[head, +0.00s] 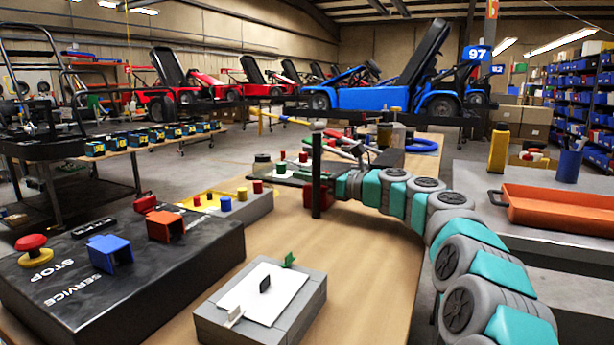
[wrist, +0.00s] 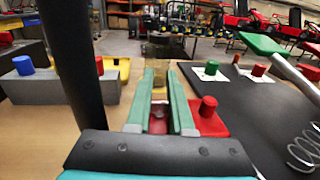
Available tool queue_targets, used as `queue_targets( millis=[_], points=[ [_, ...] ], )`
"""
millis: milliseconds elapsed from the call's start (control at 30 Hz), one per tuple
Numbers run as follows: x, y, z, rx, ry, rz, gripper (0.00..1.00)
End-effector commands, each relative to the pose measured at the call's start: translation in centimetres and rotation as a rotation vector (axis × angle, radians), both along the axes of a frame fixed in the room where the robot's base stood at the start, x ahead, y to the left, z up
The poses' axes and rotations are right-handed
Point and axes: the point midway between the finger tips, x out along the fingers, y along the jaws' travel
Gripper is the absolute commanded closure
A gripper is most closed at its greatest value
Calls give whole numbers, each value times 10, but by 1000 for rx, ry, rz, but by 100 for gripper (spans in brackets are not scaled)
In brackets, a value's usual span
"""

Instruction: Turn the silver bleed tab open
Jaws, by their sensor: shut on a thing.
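My gripper (head: 337,186) reaches in from the right to beside a black upright post (head: 317,175) in the head view. In the wrist view, its two green fingers (wrist: 163,85) lie nearly parallel with a narrow gap, beside and partly over a red block (wrist: 205,121) with a round red knob (wrist: 208,106). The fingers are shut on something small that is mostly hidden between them. I cannot clearly make out the silver bleed tab or its angle; it seems to be the thing in the grip.
The post (wrist: 70,65) stands close on the left in the wrist view. A grey box (head: 262,300) and black service box (head: 130,265) stand nearer.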

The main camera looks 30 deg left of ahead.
Motion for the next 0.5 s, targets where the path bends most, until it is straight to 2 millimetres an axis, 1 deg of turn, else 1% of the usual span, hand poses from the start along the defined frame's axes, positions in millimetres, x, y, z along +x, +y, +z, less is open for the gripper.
queue_targets(
  millis=[100,133,233,500],
  points=[
    [0,0,0,0,0,0,100],
    [0,0,0,0,0,0,78],
    [0,0,0,0,0,0,68],
    [0,-1,0,-1,0,0,68]
  ],
)
